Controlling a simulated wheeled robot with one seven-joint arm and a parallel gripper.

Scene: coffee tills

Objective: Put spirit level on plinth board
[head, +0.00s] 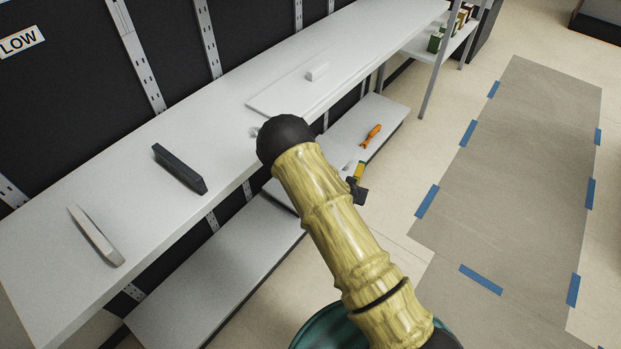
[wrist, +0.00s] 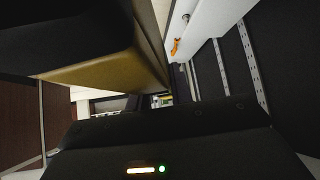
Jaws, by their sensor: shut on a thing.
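My gripper (head: 357,187) shows as a small dark shape just right of my arm, in front of the lower shelf. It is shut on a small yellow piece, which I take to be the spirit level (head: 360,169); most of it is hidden. A thin flat white board, which looks like the plinth board (head: 268,101), lies on the upper shelf, above and left of my gripper. A small white block (head: 318,71) stands on or against it.
The long white upper shelf (head: 225,120) also holds a dark grey block (head: 180,168) and a pale slim object (head: 95,235). An orange-handled tool (head: 371,135) lies on the lower shelf (head: 388,112). A grey floor mat (head: 520,170) with blue tape lies at right.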

